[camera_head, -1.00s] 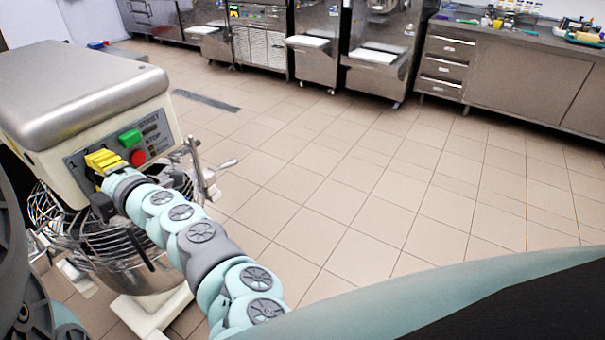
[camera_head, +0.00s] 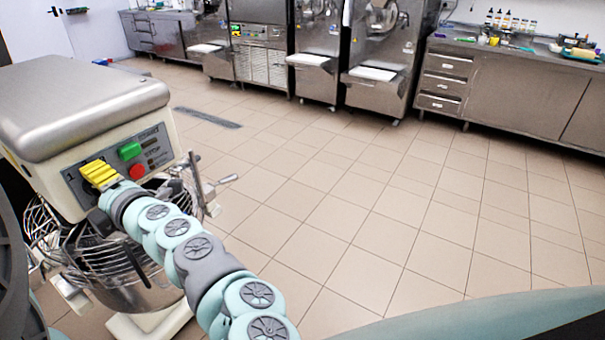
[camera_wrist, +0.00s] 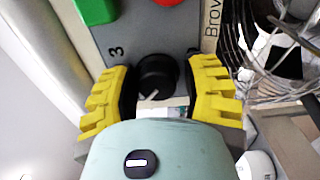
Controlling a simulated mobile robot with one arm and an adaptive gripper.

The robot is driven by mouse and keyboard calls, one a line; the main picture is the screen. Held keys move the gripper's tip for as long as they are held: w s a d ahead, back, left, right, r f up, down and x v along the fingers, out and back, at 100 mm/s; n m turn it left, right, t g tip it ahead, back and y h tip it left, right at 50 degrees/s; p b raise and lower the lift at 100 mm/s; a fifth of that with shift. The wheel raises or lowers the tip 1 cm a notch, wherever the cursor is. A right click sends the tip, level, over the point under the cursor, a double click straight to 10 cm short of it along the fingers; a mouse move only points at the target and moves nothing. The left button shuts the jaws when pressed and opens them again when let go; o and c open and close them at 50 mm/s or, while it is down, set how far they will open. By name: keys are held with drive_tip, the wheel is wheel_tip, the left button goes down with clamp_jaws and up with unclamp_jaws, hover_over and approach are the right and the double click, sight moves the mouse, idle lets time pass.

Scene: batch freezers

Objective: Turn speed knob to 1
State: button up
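In the head view, my gripper (camera_head: 99,174) is at the left of the mixer's control panel (camera_head: 160,152) and hides the knob. The mixer (camera_head: 80,105) is cream with a grey metal top.
A green button (camera_head: 130,151) and a red button (camera_head: 137,171) sit right of my gripper on the panel. A wire guard and bowl (camera_head: 125,270) are below. Steel freezers (camera_head: 385,60) and a counter (camera_head: 520,90) line the far wall. The tiled floor between is clear.

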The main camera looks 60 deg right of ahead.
drive_tip(key=o, duration=0.3)
drive_tip(key=shift+r, duration=0.1)
drive_tip(key=shift+s, duration=0.1)
drive_tip(key=shift+s+d, duration=0.15)
drive_tip(key=shift+s, duration=5.8)
